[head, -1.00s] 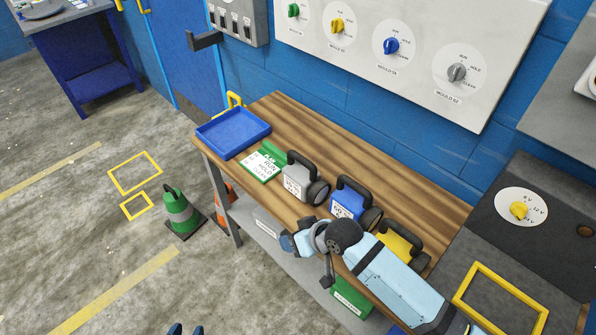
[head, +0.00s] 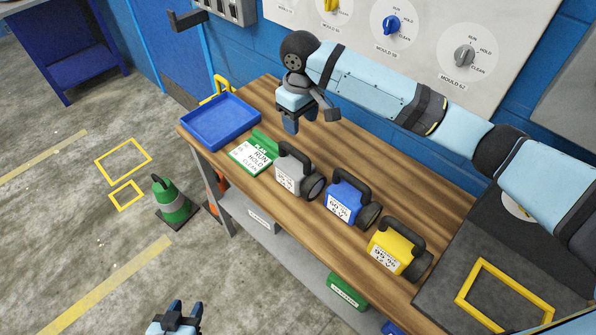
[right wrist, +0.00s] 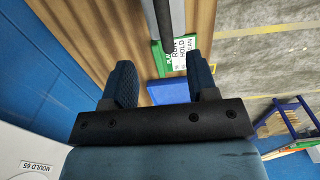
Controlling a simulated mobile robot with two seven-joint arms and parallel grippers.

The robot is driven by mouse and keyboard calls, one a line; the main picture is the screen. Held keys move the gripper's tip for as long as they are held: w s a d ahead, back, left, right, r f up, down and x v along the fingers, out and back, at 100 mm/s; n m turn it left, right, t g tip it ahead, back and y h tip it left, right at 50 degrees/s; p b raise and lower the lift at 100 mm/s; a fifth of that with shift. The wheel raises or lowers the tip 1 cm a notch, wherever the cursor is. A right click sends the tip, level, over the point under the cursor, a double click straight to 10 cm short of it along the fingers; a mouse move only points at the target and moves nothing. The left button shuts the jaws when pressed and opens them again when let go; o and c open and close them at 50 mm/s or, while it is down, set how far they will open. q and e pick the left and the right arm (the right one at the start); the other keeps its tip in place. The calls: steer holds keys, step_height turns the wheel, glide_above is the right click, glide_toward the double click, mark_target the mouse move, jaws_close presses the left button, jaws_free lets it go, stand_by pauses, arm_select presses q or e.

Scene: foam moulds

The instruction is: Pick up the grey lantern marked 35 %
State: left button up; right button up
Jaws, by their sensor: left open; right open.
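The grey lantern (head: 289,174) stands on the wooden bench in the head view, with a dark handle on top, a dark lens end to the right and a white label too small to read surely. My right gripper (head: 290,124) is open and empty above the bench, behind the grey lantern and apart from it. In the right wrist view its two fingers (right wrist: 162,80) are spread. A blue lantern (head: 346,200) and a yellow lantern (head: 394,249) stand to the right of the grey one. My left gripper (head: 177,318) is open at the bottom edge, away from the bench.
A blue tray (head: 187,128) and a green-edged card (head: 250,156) lie left of the grey lantern. A dial panel (head: 510,25) hangs on the wall behind. A yellow frame (head: 463,290) lies on the dark surface at right. The bench behind the lanterns is mostly clear.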

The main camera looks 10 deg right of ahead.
mark_target(299, 153)
step_height(299, 153, down, 6)
steer(key=shift+f, duration=0.25)
steer(key=shift+s+a+f+p, duration=0.1)
steer(key=shift+f+p, duration=0.25)
steer(key=shift+f, duration=1)
steer(key=shift+s+a+f+p, duration=0.1)
steer(key=shift+f+p, duration=0.25)
steer(key=shift+f, duration=0.95)
jaws_close()
